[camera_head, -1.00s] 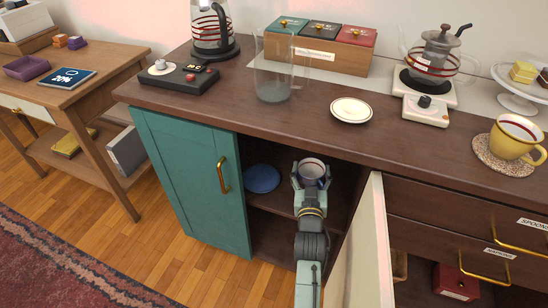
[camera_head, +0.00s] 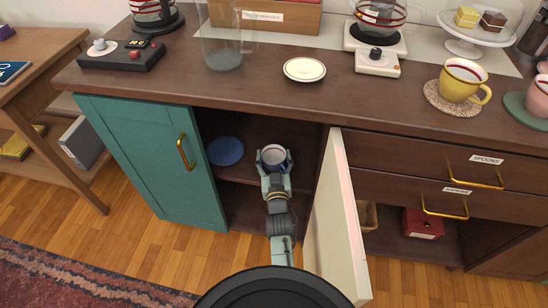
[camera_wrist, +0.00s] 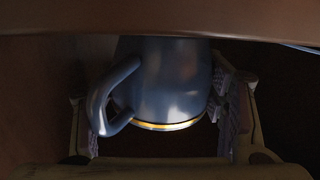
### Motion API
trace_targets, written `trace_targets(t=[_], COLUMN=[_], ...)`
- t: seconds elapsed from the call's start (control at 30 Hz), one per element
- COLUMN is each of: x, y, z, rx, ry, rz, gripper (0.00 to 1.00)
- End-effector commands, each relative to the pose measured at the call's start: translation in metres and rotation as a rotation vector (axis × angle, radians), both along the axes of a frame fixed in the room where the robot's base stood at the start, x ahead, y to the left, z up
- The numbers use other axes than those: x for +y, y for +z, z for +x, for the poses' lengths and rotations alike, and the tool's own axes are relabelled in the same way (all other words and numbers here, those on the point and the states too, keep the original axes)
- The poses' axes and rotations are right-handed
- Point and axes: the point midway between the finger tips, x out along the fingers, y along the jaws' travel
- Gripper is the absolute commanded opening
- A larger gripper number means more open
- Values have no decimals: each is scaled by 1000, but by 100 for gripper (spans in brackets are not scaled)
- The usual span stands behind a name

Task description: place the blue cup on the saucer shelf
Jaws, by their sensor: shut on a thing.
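The blue cup (camera_head: 274,164) is in my gripper (camera_head: 274,158), inside the open cabinet bay. Its pale inside faces up in the head view. In the wrist view the cup (camera_wrist: 165,85) is dark blue with a gold line, its handle at the left; a finger shows at each side. A blue saucer (camera_head: 226,151) lies on the shelf (camera_head: 250,176) inside the cabinet, left of the cup. The cup is apart from the saucer. Whether the cup's base touches the shelf cannot be told; my gripper and arm hide part of the shelf.
The teal door (camera_head: 142,155) bounds the bay at the left, and an open cream door (camera_head: 336,225) stands close right of my arm. The counter edge (camera_head: 220,103) overhangs the bay. A cream plate (camera_head: 304,70) and a glass pitcher (camera_head: 222,45) stand above on the counter.

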Motion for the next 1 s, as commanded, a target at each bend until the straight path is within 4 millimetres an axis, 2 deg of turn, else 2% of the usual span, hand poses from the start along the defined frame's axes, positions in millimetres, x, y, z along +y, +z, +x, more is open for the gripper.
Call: trace_targets(t=[0.17,0.2,0.47,1.0], x=[0,0,0,0], y=[-4,-3,-3,0], z=[0,0,0,0], rx=[-1,0,0,1], ry=[0,0,0,0], rz=[0,0,0,0], gripper=[32,68,85,86])
